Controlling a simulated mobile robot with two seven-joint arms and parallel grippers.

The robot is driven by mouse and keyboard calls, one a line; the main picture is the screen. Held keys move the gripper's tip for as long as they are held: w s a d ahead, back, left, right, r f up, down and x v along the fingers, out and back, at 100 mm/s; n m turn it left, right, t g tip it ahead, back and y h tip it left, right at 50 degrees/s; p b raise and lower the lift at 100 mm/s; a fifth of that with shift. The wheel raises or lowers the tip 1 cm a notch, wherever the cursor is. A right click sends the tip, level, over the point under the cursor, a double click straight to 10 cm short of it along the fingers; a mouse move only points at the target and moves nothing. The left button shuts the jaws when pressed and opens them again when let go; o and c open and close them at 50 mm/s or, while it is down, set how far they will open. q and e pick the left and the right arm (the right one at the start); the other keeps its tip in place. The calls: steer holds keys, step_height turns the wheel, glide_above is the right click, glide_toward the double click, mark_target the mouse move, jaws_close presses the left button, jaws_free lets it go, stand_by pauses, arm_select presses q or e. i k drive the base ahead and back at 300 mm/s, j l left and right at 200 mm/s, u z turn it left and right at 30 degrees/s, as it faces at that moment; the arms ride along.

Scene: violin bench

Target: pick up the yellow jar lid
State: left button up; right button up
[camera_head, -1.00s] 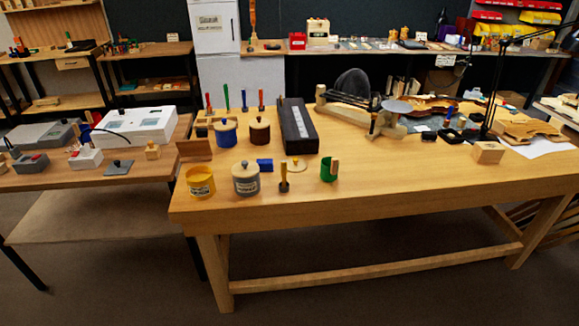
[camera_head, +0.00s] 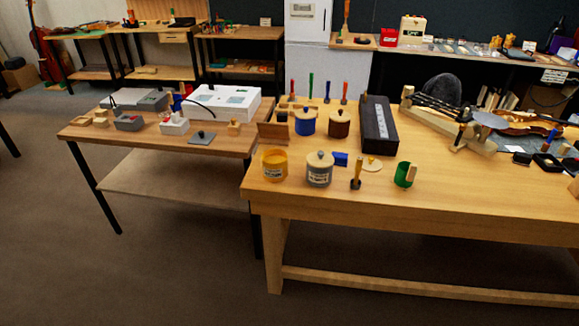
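A pale yellow round lid (camera_head: 372,166) with a small knob lies flat on the wooden workbench, just right of a small blue block. A yellow open jar (camera_head: 274,165) stands at the bench's front left. A grey jar (camera_head: 319,170) with a lid on it stands to its right. A small brush-like tool with a wooden handle (camera_head: 356,173) stands in front of the lid. Neither of my grippers is in view.
A green cup (camera_head: 404,174) stands right of the lid. Behind are a blue pot (camera_head: 305,122), a brown pot (camera_head: 340,124) and a long black case (camera_head: 379,126). A lower side table (camera_head: 150,143) with boxes stands left. The bench's front right is clear.

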mark_target(370, 164)
steer(key=l+u, duration=0.2)
steer(key=u, duration=0.2)
steer(key=i+l+u, duration=0.1)
steer(key=u, duration=0.25)
steer(key=l+u, duration=0.35)
steer(key=l, duration=0.65)
steer(key=k+l+u, duration=0.1)
steer(key=l, duration=0.85)
